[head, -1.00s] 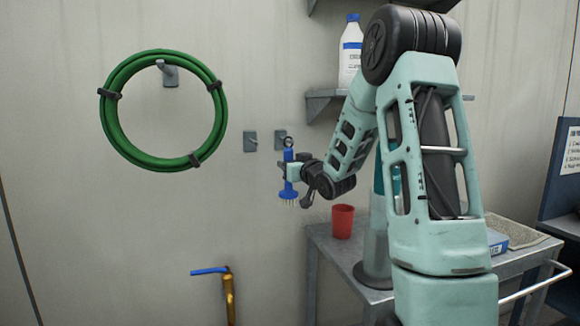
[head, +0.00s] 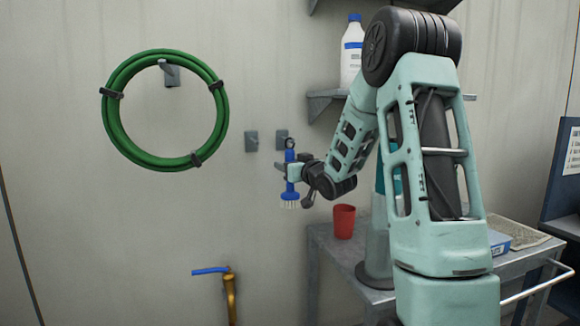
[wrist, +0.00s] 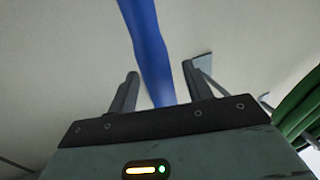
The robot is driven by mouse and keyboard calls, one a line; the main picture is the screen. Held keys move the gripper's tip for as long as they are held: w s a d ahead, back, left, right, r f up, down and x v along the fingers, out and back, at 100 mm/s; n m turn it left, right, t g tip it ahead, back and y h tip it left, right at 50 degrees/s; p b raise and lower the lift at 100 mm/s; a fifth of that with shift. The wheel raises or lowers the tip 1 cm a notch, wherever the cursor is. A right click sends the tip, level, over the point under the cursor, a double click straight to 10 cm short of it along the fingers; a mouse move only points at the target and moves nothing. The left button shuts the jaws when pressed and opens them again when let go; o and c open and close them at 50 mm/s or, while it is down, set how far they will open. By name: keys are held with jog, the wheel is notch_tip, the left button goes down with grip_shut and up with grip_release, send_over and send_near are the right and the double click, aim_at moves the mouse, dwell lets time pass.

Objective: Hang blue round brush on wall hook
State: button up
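The blue round brush (head: 289,178) is upright in front of the wall, bristles down, its top loop by the right wall hook (head: 281,137). Whether the loop sits around the hook's peg I cannot tell. My gripper (head: 287,172) reaches in from the right at the brush's handle. In the wrist view, the blue handle (wrist: 150,50) runs between my two fingers, with a visible gap to each, so the gripper looks open around it. A second, empty grey hook (head: 251,141) is to the left; a grey plate with a peg (wrist: 202,65) shows beyond the right finger.
A green hose coil (head: 114,130) hangs on the wall at left. A red cup (head: 343,222) stands on the metal table (head: 325,240) below my arm. A white bottle (head: 351,60) is on the shelf above. A brass tap (head: 229,295) is low on the wall.

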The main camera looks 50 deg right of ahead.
jog(key=shift+s, duration=0.1)
jog(key=v, duration=1.2)
jog(key=shift+b, duration=0.4)
